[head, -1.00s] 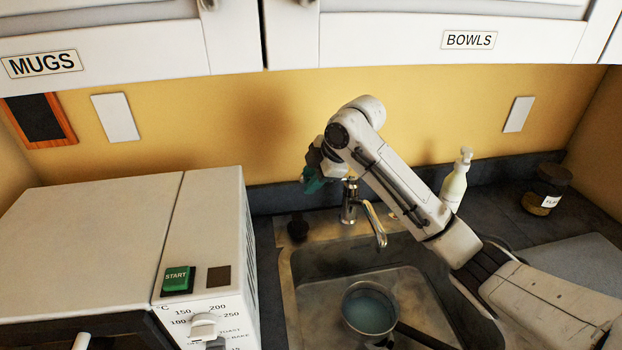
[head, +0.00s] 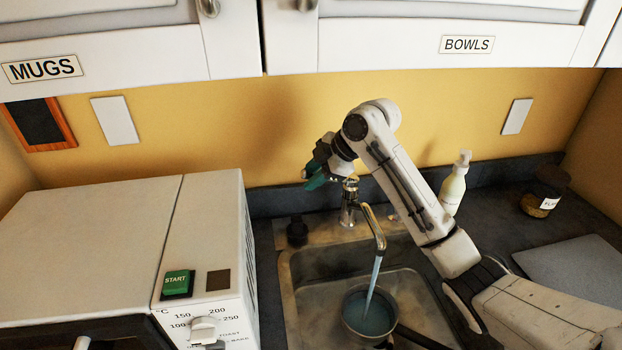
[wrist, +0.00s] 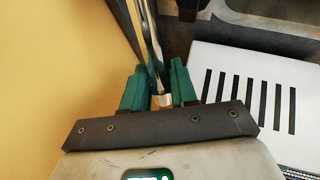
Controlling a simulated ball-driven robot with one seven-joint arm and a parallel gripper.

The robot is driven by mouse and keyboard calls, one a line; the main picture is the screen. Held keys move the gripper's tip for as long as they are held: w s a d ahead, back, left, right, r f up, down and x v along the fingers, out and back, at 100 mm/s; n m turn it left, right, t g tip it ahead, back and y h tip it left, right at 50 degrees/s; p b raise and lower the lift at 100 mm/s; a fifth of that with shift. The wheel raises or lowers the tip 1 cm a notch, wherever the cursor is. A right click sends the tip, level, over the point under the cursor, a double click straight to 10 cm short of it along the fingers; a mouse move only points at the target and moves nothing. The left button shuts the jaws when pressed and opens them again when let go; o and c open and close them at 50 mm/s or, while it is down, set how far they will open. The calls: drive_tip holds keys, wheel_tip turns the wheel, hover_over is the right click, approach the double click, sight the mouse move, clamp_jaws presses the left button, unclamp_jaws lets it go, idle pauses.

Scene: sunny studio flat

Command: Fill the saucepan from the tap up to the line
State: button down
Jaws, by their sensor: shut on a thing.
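The saucepan (head: 369,333) stands in the sink basin (head: 415,290) under the tap (head: 348,205), with bluish water inside and its dark handle toward the lower right. A stream of water (head: 373,285) falls from the spout into it. I cannot make out the fill line at this size. My gripper (head: 318,178), with green fingers, is at the tap's top, behind the spout. In the wrist view my gripper (wrist: 160,92) is shut on a slim metal part, seemingly the tap lever (wrist: 162,98); the contact is partly hidden in the head view.
A white oven (head: 100,240) with a green START button stands left of the sink. A soap bottle (head: 454,185) and a dark-lidded jar (head: 543,198) stand on the counter at the right. Cupboards labelled MUGS and BOWLS hang above.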

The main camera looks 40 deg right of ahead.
drive_tip(key=c, duration=1.2)
unclamp_jaws()
drive_tip(key=shift+o, duration=0.2)
drive_tip(key=shift+r, duration=0.1)
drive_tip(key=b+v, duration=0.2)
drive_tip(key=v, duration=0.8)
drive_tip(key=shift+s+r, duration=0.25)
drive_tip(key=shift+r, duration=0.05)
drive_tip(key=shift+d, duration=0.1)
